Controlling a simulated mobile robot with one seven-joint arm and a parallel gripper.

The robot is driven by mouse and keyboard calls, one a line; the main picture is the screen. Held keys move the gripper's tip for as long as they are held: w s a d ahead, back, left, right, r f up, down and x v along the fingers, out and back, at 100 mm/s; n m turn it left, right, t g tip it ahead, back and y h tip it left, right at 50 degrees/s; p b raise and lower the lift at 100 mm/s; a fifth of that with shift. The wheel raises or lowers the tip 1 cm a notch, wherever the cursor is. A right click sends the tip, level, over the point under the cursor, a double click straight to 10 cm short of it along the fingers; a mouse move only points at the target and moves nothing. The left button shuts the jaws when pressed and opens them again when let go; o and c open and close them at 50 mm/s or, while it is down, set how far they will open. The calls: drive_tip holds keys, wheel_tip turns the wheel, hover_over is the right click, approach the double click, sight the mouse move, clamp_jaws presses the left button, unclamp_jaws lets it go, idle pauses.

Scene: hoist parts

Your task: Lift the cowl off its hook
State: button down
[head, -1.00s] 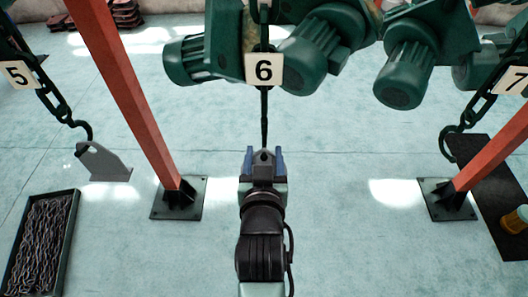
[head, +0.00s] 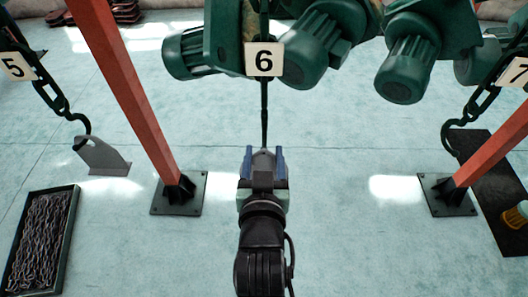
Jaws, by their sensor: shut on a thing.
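A grey piece (head: 263,162), which I take to be the cowl, is between my gripper's blue fingers at the lower end of the dark chain and hook (head: 264,115) under tag 6 (head: 264,60). My gripper (head: 263,168) is shut on it, coming from the near side. Only the grey upper part shows above the jaws; the rest is hidden by my gripper. The hook meets its top edge, but I cannot tell whether the hook is still through it.
Another grey plate (head: 101,157) hangs at the hook under tag 5 (head: 15,67). An empty hook (head: 449,139) hangs at right. Red posts (head: 128,95) stand on both sides. A chain-filled tray (head: 40,240) lies lower left. Green motors (head: 318,45) hang above. A black mat (head: 490,185) lies right.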

drive_tip(key=s+f+b, duration=0.1)
drive_tip(key=s+b, duration=0.1)
drive_tip(key=s, duration=0.9)
drive_tip(key=shift+f, duration=0.4)
idle(0.3)
